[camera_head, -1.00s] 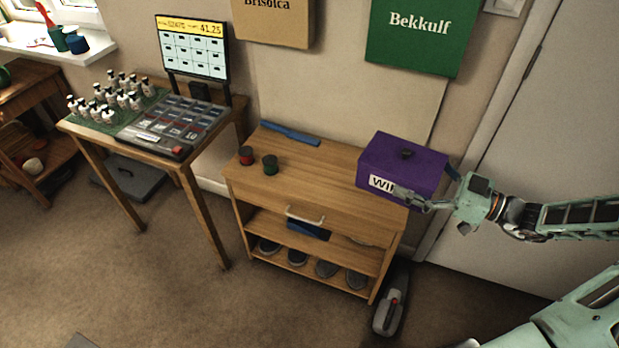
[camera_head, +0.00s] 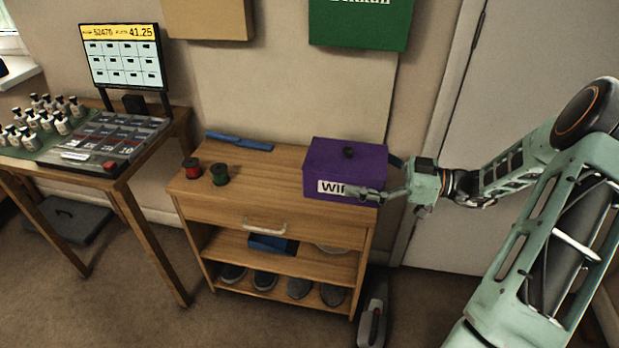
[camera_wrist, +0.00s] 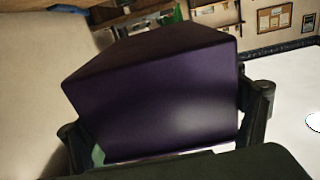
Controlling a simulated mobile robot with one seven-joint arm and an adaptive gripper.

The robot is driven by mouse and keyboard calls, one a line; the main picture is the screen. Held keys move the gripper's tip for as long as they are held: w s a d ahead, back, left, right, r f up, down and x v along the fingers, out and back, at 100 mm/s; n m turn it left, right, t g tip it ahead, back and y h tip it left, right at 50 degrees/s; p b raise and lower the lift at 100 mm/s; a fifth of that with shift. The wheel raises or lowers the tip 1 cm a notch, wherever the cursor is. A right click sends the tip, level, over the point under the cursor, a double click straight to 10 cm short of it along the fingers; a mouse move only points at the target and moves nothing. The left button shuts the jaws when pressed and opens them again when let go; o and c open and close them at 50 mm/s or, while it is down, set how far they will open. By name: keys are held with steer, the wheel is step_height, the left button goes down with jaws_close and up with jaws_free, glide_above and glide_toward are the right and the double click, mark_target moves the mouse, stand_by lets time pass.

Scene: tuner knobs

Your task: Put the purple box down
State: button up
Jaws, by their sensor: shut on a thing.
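The purple box (camera_head: 345,167) has a dark knob on its lid and a white label, partly covered by a finger, on its front. It is at the right end of the wooden cabinet's top (camera_head: 255,186); I cannot tell whether it rests on the top or is just above it. My gripper (camera_head: 378,178) comes from the right and is shut on the box, one finger across the front, the other mostly hidden behind. In the wrist view the purple box (camera_wrist: 170,95) fills the middle between both fingers.
A red spool (camera_head: 192,168), a green spool (camera_head: 220,175) and a blue bar (camera_head: 238,142) are on the cabinet's left part. The top between them and the box is clear. A till (camera_head: 108,135) and bottles stand on the left table. Shoes fill the lowest shelf.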

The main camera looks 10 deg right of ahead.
steer(key=w+f, duration=0.1)
steer(key=w, duration=0.1)
steer(key=w+f+b, duration=0.1)
steer(key=w, duration=0.1)
steer(key=w+a+f, duration=0.1)
steer(key=w, duration=0.1)
steer(key=shift+w+a+f, duration=0.1)
steer(key=shift+w+f, duration=0.05)
steer(key=w+f, duration=0.1)
steer(key=w+f+b, duration=0.1)
steer(key=w+f, duration=0.1)
steer(key=w+f+b, duration=0.1)
steer(key=w+f, duration=0.1)
steer(key=shift+a+f, duration=0.1)
steer(key=shift+a, duration=0.3)
steer(key=shift+w+f, duration=0.15)
steer(key=shift+f, duration=0.05)
steer(key=shift+w+f+b, duration=0.15)
steer(key=shift+f+b, duration=0.55)
steer(key=shift+f, duration=0.95)
steer(key=shift+f+b, duration=0.2)
steer(key=shift+b, duration=0.1)
steer(key=o, duration=1.2)
steer(key=shift+c, duration=0.2)
steer(key=shift+r, duration=0.1)
